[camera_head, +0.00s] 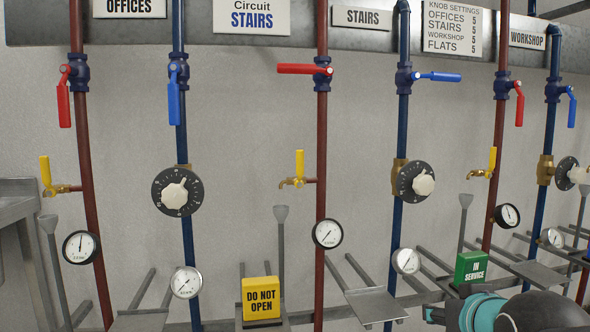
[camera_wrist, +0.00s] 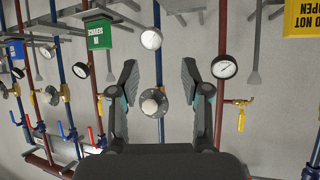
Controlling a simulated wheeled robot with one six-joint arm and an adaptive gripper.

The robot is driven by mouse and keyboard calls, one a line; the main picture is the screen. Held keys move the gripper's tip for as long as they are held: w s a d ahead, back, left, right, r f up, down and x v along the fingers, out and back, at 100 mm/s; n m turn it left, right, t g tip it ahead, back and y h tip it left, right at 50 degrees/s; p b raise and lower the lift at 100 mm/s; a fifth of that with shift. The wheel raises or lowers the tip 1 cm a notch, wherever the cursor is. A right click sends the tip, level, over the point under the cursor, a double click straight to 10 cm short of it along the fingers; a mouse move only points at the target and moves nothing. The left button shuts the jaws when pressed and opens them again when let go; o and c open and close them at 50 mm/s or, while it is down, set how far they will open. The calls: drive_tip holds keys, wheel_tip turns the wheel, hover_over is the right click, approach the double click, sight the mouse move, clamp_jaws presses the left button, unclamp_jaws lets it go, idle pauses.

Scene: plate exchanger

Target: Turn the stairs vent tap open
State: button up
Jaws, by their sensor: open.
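The stairs vent tap (camera_head: 299,168) is a small brass tap with a yellow lever. It sits on the left of the red stairs pipe (camera_head: 321,120), and its lever points straight up. In the upside-down wrist view the tap (camera_wrist: 240,115) is right of the red pipe, lever pointing down. My gripper (camera_wrist: 160,78) is open and empty in the wrist view. Its fingers flank the blue stairs pipe and the black dial with a white knob (camera_wrist: 150,103). The tap lies outside the right finger, apart from it. My fingers do not show in the head view.
A yellow "DO NOT OPEN" block (camera_head: 261,298) and a green "IN SERVICE" block (camera_head: 471,266) stand on low shelves. A pressure gauge (camera_head: 327,234) sits below the tap. The red stairs lever (camera_head: 303,69) and blue stairs lever (camera_head: 437,77) lie horizontal. A grey funnel (camera_head: 281,213) stands below the tap.

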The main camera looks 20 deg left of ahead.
drive_tip(key=w+a+r+n+t+y+b, duration=0.1)
drive_tip(key=w+a+r+t+y+b, duration=0.1)
drive_tip(key=w+a+r, duration=0.4)
drive_tip(key=w+a+r+n+t+y+b, duration=0.1)
drive_tip(key=w+a+r+t+y, duration=0.2)
drive_tip(key=a, duration=0.6)
drive_tip(key=n+t+y+b, duration=0.2)
drive_tip(key=t+y+b, duration=0.1)
drive_tip(key=y, duration=0.1)
approach(301, 159)
drive_tip(key=shift+m, duration=0.3)
drive_tip(key=p+x, duration=0.2)
drive_tip(key=x, duration=0.9)
clamp_jaws()
